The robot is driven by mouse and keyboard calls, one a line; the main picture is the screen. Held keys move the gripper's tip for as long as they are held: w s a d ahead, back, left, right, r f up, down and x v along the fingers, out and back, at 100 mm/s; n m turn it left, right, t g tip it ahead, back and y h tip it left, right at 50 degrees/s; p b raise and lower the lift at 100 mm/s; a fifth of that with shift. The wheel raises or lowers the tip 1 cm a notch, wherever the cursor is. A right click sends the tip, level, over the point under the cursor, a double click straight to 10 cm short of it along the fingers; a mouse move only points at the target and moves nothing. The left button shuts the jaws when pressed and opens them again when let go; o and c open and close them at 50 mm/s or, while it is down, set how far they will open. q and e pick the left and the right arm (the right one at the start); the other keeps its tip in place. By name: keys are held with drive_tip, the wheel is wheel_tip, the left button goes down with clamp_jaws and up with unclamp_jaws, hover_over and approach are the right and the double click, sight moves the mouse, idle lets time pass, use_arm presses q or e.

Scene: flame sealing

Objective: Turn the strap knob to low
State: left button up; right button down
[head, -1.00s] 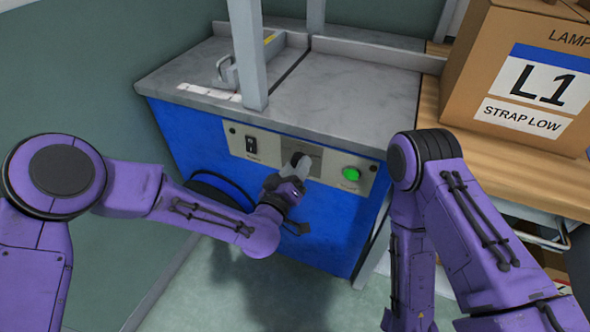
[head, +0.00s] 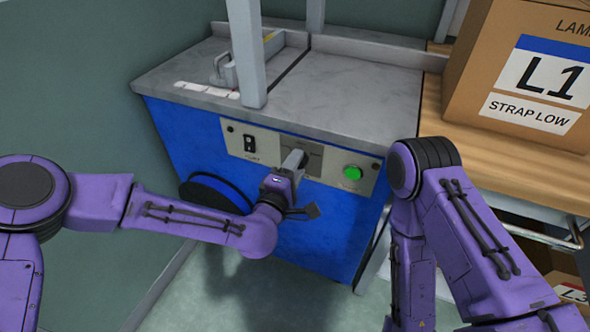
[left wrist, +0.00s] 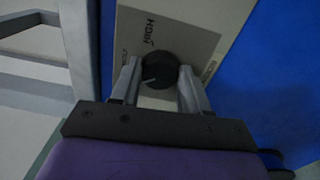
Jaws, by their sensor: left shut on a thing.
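The strap knob (left wrist: 160,69) is a round black dial on the pale control panel of the blue machine. In the left wrist view a light mark on it points to the left, and the label HIGH (left wrist: 150,33) is printed just above it. My left gripper (left wrist: 158,82) has one finger on each side of the knob and is shut on it. In the head view the left gripper (head: 296,158) reaches the panel from the front and largely hides the knob. My right arm is at the right, but its gripper is not in view.
A black rocker switch (head: 249,143) is left of the knob and a green button (head: 352,172) is right of it. A carton (head: 525,80) marked L1 STRAP LOW stands on the wooden table. The machine's grey top (head: 355,95) is mostly clear.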

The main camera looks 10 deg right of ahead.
use_arm(q)
drive_tip(key=n+b, duration=0.2)
drive_tip(key=n, duration=0.3)
drive_tip(key=shift+f, duration=0.1)
idle(0.5)
drive_tip(key=o, duration=1)
drive_tip(key=shift+o, duration=0.2)
drive_tip(key=v, duration=1)
drive_tip(key=shift+s+a, duration=0.2)
drive_tip(key=shift+s, duration=0.05)
